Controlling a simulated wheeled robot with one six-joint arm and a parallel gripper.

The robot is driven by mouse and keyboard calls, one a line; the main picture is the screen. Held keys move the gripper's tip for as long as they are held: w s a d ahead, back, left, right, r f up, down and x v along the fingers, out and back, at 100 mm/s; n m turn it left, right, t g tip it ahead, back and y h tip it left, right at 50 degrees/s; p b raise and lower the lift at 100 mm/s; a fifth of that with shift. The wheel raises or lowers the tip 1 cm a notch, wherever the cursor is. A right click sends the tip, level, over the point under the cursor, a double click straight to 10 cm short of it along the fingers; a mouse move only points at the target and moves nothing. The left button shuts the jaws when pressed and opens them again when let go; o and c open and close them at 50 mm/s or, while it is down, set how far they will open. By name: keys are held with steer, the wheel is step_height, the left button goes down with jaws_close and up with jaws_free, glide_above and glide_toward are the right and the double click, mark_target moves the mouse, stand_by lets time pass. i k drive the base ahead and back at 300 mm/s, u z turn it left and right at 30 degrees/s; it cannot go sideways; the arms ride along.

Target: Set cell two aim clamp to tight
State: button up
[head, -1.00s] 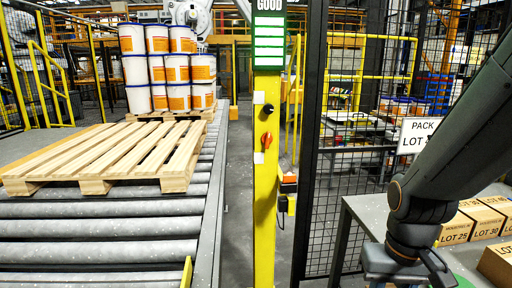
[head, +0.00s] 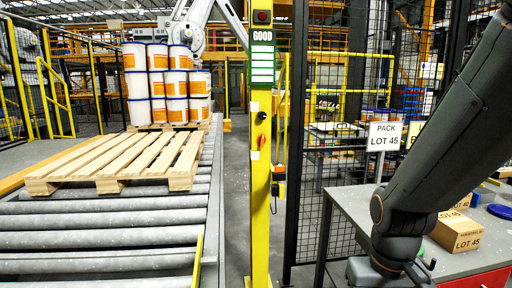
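A yellow post (head: 260,200) stands in the middle of the head view. It carries a black round knob (head: 262,116) and, below it, an orange-red handle (head: 261,141). Small pale labels sit beside them, too small to read, so I cannot tell which control is the aim clamp or how it is set. My dark arm comes in from the right, over the grey table and well to the right of the post. Its wrist is at the bottom edge, and my gripper's fingers are out of the picture.
An empty wooden pallet (head: 125,160) lies on the roller conveyor (head: 110,240) at left, with stacked pails (head: 167,85) behind. The grey table (head: 350,206) holds LOT 45 boxes (head: 458,233) beside a sign (head: 384,137).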

mark_target(261, 140)
steer(key=u, duration=0.45)
steer(key=i, duration=1)
steer(key=z, duration=0.05)
